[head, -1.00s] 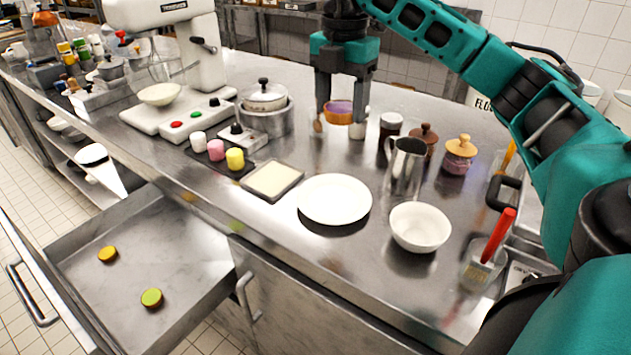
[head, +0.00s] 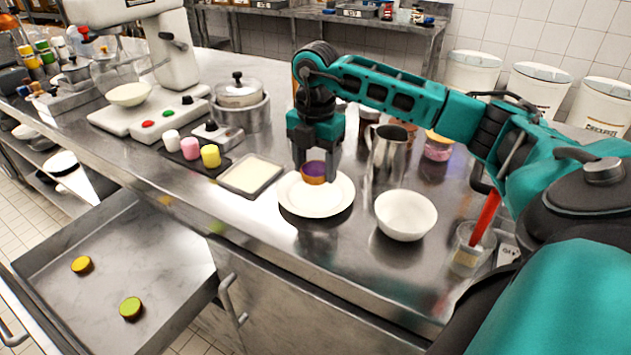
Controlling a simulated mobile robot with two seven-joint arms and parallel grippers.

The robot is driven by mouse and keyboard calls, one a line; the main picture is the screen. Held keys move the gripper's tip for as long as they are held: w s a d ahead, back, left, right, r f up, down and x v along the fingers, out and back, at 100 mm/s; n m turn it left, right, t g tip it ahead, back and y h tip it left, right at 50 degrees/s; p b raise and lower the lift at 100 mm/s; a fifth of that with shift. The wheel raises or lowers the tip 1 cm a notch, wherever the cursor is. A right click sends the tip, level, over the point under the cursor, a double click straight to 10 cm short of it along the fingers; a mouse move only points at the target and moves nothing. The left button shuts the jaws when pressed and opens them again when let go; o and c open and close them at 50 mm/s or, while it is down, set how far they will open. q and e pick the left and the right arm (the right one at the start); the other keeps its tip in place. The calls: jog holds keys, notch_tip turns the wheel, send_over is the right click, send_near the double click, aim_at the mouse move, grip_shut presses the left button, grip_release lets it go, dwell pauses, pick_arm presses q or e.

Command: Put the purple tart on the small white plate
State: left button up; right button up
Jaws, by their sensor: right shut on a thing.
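The purple tart (head: 313,173) has an orange-brown crust and a purple top. My right gripper (head: 315,176) is shut on it, with a finger on each side. The tart is over the far part of the white plate (head: 310,208), which lies on the steel counter. I cannot tell whether the tart touches the plate. My left gripper is not in view.
A white bowl (head: 405,215) stands right of the plate, with a metal pitcher (head: 388,152) behind it. A square cream-coloured tray (head: 250,175) lies left of the plate. An open drawer (head: 160,265) below holds a yellow tart (head: 82,264) and a green tart (head: 131,308).

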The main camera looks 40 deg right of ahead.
aim_at(316, 195)
jog(key=shift+f, duration=2.1)
jog(key=shift+f, duration=0.15)
jog(key=o, duration=0.7)
notch_tip(316, 195, up, 12)
jog(key=shift+r, duration=0.2)
jog(key=shift+a+f, duration=0.1)
